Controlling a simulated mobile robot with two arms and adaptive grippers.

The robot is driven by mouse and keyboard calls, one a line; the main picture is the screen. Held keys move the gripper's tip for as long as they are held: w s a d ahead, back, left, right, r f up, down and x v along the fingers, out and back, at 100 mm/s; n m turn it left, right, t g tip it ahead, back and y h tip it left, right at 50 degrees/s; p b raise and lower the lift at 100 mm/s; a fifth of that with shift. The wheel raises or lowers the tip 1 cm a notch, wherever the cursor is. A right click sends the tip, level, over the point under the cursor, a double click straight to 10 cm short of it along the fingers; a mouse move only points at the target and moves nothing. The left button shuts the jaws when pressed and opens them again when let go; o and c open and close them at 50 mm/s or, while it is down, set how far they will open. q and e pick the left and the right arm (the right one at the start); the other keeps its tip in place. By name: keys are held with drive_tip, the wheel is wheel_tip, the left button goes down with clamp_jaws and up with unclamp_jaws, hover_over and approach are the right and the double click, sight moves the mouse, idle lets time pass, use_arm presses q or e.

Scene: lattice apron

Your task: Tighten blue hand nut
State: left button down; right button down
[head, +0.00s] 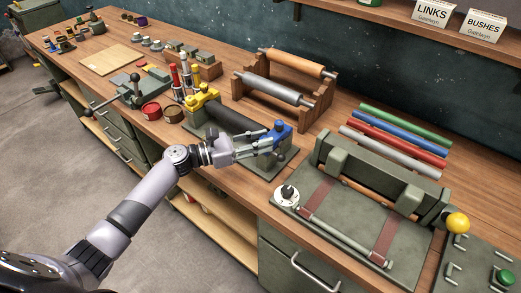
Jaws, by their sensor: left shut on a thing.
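The blue hand nut (281,127) sits at the right end of a green fixture (262,168) that holds a dark roller (228,121) on the bench. A yellow hand nut (201,93) sits at the fixture's other end. My left gripper (272,143) reaches in from the left and is shut on the blue hand nut at its near side. The fingers hide part of the nut and of the fixture's end. My right gripper is out of view.
A wooden rack (318,90) with two rollers stands behind. Coloured rods (405,125) lie to the right, beside a large green press (350,215) with a yellow knob (457,222).

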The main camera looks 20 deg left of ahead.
sight(261, 137)
use_arm(q)
drive_tip(key=m+g+h+b, duration=0.1)
drive_tip(key=m+g+b, duration=0.1)
drive_tip(key=g+b, duration=0.1)
drive_tip(key=m+g+h+b, duration=0.1)
drive_tip(key=m+g+b, duration=0.2)
drive_tip(key=g+b, duration=0.1)
drive_tip(key=w+m+g+h+b, duration=0.1)
drive_tip(key=m+g+b, duration=0.1)
drive_tip(key=g+b, duration=0.1)
drive_tip(key=shift+a+f+m+g+h+b, duration=0.2)
drive_tip(key=shift+m+g+h+b, duration=0.15)
drive_tip(key=shift+b, duration=0.5)
drive_tip(key=shift+r+m+g+b, duration=0.15)
drive_tip(key=shift+m+g+b, duration=0.6)
drive_tip(key=shift+g+b, duration=0.6)
drive_tip(key=c, duration=1.2)
unclamp_jaws()
drive_tip(key=shift+d, duration=0.1)
drive_tip(key=shift+c, duration=0.2)
drive_tip(key=shift+r, duration=0.1)
wheel_tip(261, 137, up, 10)
drive_tip(key=shift+f, duration=0.1)
